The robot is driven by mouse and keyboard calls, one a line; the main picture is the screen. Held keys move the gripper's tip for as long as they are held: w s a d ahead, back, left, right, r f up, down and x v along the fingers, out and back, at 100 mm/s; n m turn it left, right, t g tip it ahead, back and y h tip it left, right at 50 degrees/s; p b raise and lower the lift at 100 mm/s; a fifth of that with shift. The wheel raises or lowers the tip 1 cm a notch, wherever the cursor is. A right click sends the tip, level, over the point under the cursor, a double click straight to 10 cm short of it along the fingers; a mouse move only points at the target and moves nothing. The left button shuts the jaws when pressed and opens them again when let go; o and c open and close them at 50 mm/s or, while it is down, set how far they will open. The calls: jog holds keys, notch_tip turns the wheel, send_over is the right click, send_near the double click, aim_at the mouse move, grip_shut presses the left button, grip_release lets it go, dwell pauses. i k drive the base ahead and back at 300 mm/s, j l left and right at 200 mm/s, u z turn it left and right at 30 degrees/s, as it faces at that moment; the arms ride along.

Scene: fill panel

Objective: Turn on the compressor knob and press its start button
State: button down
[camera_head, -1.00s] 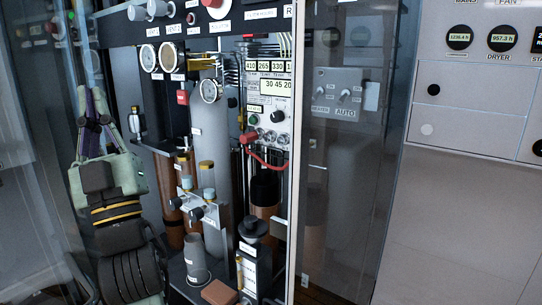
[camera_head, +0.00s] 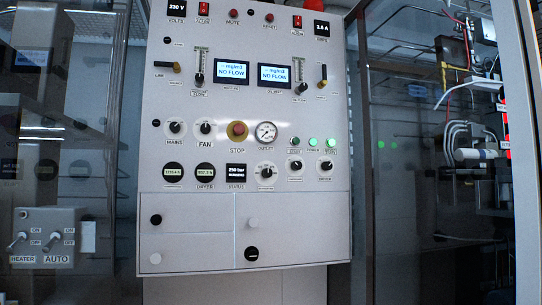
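A light grey control panel (camera_head: 222,213) fills the middle of the view, facing me. Its lower row has a large black knob (camera_head: 266,172) and two smaller black knobs, one in the middle (camera_head: 295,166) and one at the right (camera_head: 326,166). Their small labels are too blurred to read surely, so I cannot tell which is the compressor knob. Above them are a dark green round button (camera_head: 294,142) and two brightly lit green ones (camera_head: 313,142) (camera_head: 330,142); I cannot surely read which is start. My gripper is not in view.
The panel also has a MAINS knob (camera_head: 174,127), a FAN knob (camera_head: 205,127), a red STOP button (camera_head: 238,130) and a gauge (camera_head: 266,132). Two displays read NO FLOW. Dark glass flanks the panel; a HEATER and AUTO switch box (camera_head: 46,238) is at lower left.

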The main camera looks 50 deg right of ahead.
aim_at(296, 165)
jog(key=z, duration=1.6)
